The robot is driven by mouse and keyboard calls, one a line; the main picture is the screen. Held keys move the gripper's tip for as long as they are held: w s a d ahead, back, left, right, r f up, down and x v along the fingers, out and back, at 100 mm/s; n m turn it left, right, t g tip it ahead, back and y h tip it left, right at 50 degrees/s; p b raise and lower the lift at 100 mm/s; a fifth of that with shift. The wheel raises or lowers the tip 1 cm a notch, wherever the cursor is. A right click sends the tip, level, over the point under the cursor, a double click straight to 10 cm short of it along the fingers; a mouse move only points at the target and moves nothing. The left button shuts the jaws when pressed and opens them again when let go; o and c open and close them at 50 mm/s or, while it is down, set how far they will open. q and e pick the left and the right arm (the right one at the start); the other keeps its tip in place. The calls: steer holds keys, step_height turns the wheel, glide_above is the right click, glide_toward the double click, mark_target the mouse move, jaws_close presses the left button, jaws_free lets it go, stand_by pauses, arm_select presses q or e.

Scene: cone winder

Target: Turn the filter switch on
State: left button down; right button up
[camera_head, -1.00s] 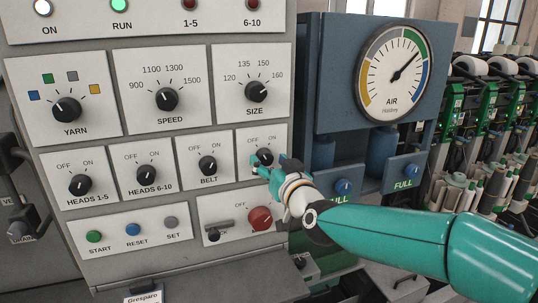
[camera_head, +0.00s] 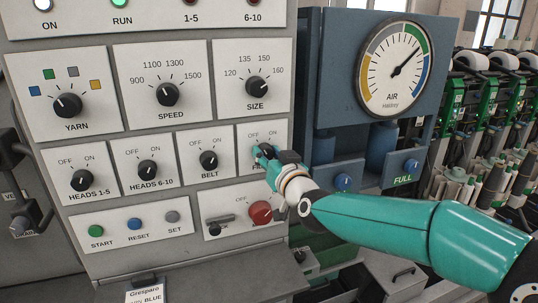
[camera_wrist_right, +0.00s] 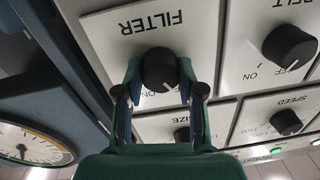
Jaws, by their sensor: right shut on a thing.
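The filter switch is a black round knob (camera_wrist_right: 158,70) on a white plate, with its FILTER label upside down in the right wrist view. My right gripper (camera_wrist_right: 158,82) has one finger on each side of this knob and is shut on it. In the head view the right gripper (camera_head: 265,153) covers most of the knob and part of its label; OFF and ON marks show above it. I cannot tell which mark the knob's pointer faces. My left gripper is not in view.
The BELT knob (camera_head: 208,160) sits just left, the SIZE knob (camera_head: 257,89) above. A red knob (camera_head: 260,212) lies close below my right gripper. The blue air unit with its gauge (camera_head: 394,67) stands right of the panel, behind my right arm.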

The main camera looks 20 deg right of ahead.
steer(key=shift+f+m+b, duration=0.2)
steer(key=shift+m+b, duration=0.7)
steer(key=shift+b, duration=0.35)
steer(key=m+b, duration=0.3)
steer(key=shift+d, duration=0.1)
steer(key=m+b, duration=0.2)
steer(key=m, duration=0.2)
steer(key=shift+b, duration=0.4)
steer(key=shift+m+h+b, duration=0.3)
steer(key=shift+m+b, duration=0.45)
steer(key=shift+m, duration=0.95)
steer(key=o, duration=1.1)
steer(key=shift+d, duration=0.1)
steer(key=shift+o, duration=0.2)
steer(key=shift+s, duration=0.1)
